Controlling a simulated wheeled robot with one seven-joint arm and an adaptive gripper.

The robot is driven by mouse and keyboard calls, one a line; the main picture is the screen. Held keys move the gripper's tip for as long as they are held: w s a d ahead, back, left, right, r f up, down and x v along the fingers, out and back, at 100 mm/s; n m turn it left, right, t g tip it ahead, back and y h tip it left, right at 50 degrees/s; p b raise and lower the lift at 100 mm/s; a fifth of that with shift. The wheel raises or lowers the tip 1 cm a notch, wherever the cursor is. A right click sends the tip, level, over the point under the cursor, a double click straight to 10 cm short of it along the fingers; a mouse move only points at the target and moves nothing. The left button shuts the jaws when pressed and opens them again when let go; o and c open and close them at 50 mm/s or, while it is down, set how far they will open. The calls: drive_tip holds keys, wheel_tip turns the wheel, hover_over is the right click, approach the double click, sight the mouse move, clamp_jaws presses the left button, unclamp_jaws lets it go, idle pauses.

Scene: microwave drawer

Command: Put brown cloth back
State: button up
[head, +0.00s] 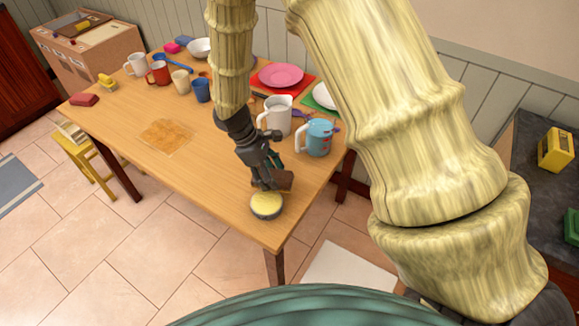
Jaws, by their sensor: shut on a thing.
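My gripper (268,182) is low over the near right corner of the wooden table, with its fingers pointing down. It is shut on a small dark brown piece, which looks like the brown cloth (285,181). The fingers hide part of the cloth, and I cannot tell whether it touches the table. A round thing with a pale yellow top and dark side (266,204) stands just in front of the fingers, near the table edge.
A flat orange-brown patch (167,135) lies mid-table (215,167). A white pitcher (278,115) and a blue mug (318,136) stand behind my gripper. Several mugs, bowls and a pink plate (281,75) line the back. The table's front left is clear.

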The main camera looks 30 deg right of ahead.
sight(289, 170)
drive_tip(key=w+d, duration=0.1)
drive_tip(key=w+d+f, duration=0.1)
drive_tip(key=d, duration=0.1)
drive_tip(key=shift+d+p, duration=0.25)
drive_tip(key=shift+p, duration=0.1)
drive_tip(key=d, duration=0.3)
drive_tip(key=shift+d+p, duration=0.15)
drive_tip(key=shift+p, duration=0.2)
drive_tip(key=shift+w+d+f, duration=0.1)
drive_tip(key=shift+w+d, duration=0.05)
drive_tip(key=shift+w, duration=0.1)
drive_tip(key=shift+w+f, duration=0.15)
drive_tip(key=shift+s+f+p, duration=0.2)
drive_tip(key=shift+f+p, duration=0.2)
drive_tip(key=shift+f, duration=1.2)
drive_tip(key=o, duration=0.9)
drive_tip(key=shift+w+f, duration=0.1)
drive_tip(key=shift+f, duration=0.05)
